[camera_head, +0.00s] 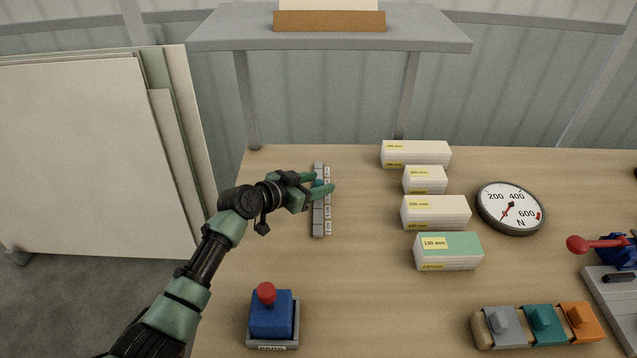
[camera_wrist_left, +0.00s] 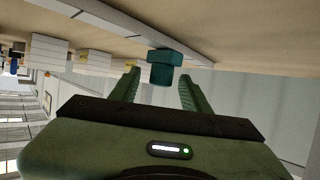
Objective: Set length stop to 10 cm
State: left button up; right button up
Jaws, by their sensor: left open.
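The length stop is a narrow grey rail (camera_head: 318,215) lying on the table, with a column of small white labels (camera_head: 327,213) along its right side. The label text is too small to read. Its teal slider (camera_head: 318,184) is near the far end of the rail, partly hidden by my gripper. My left gripper (camera_head: 324,182) reaches over the rail from the left, open. In the left wrist view the teal slider (camera_wrist_left: 161,72) shows between the two spread fingers, with gaps on both sides. My right gripper is not in view.
Several labelled blocks (camera_head: 436,214) stand right of the rail, beside a round dial gauge (camera_head: 511,207). A blue box with a red knob (camera_head: 271,314) is at the front left. Grey, teal and orange blocks (camera_head: 544,324) sit front right. The table around the rail is clear.

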pick_arm(q)
jog(key=v, duration=0.6)
jog(key=shift+s+a, duration=0.2)
jog(key=shift+s+a+r, duration=0.15)
jog(key=shift+s, duration=0.05)
